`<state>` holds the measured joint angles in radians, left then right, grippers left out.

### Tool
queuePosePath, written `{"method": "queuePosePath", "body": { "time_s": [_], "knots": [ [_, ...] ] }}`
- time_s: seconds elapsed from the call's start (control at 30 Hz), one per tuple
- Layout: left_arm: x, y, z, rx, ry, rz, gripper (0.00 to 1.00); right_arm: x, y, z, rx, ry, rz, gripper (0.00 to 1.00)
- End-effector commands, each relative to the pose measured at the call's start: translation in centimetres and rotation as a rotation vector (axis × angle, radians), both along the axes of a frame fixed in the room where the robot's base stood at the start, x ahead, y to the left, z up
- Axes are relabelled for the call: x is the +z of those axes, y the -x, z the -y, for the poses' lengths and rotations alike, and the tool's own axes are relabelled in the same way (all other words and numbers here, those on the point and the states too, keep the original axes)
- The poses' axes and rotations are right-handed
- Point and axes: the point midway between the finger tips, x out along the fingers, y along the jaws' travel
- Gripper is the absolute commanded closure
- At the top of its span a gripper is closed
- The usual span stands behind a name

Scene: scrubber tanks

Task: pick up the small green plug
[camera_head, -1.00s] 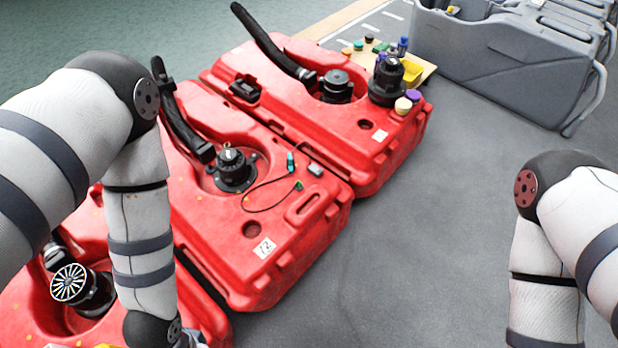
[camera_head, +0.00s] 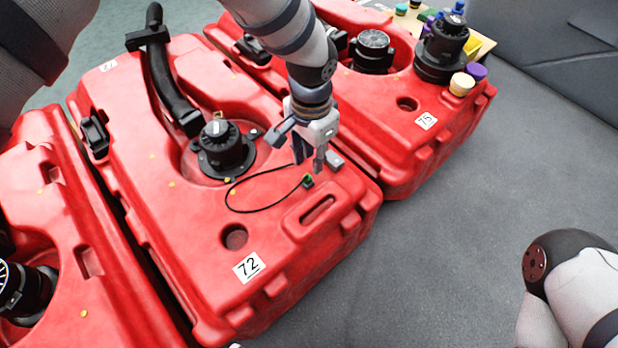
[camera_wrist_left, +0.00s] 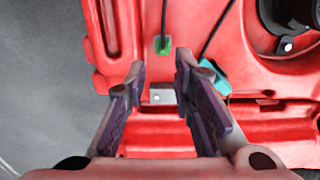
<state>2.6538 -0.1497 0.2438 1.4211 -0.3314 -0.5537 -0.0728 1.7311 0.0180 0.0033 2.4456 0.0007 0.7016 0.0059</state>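The small green plug (camera_head: 308,181) sits on top of the red tank marked 72 (camera_head: 180,262), at the end of a thin black cable (camera_head: 243,207). In the left wrist view the green plug (camera_wrist_left: 163,45) lies just beyond the fingertips, between their lines. My left gripper (camera_head: 309,160) points down at the tank close to the plug. In the left wrist view its fingers (camera_wrist_left: 160,78) are apart with nothing between them. Only part of my right arm shows at the lower right; its gripper is out of view.
A teal piece (camera_wrist_left: 214,76) lies beside the right finger in the wrist view. A small grey block (camera_head: 334,160) is by the gripper. A black cap (camera_head: 222,148) stands on the tank. Tank 75 (camera_head: 395,160) is behind right; grey floor (camera_head: 440,250) is clear.

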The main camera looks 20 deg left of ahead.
Motion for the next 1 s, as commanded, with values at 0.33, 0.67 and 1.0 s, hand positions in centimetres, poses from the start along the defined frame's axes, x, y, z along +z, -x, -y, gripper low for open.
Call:
{"method": "queuePosePath", "body": {
  "time_s": [0.33, 0.67, 1.0],
  "knots": [
    [-6.1, 0.3, -0.6, 0.000, 0.000, -0.004, 0.77, -2.0, 0.8, -0.1, 0.003, -0.003, -0.038, 0.47],
    [-6.0, 0.3, -0.6, 0.001, 0.000, 0.001, 1.00, -1.8, 0.8, -0.1, 0.003, -0.003, -0.038, 0.47],
    [-5.9, 0.3, -0.6, 0.001, 0.000, 0.001, 1.00, -1.8, 0.8, -0.1, 0.003, -0.003, -0.037, 0.47]
  ]
}}
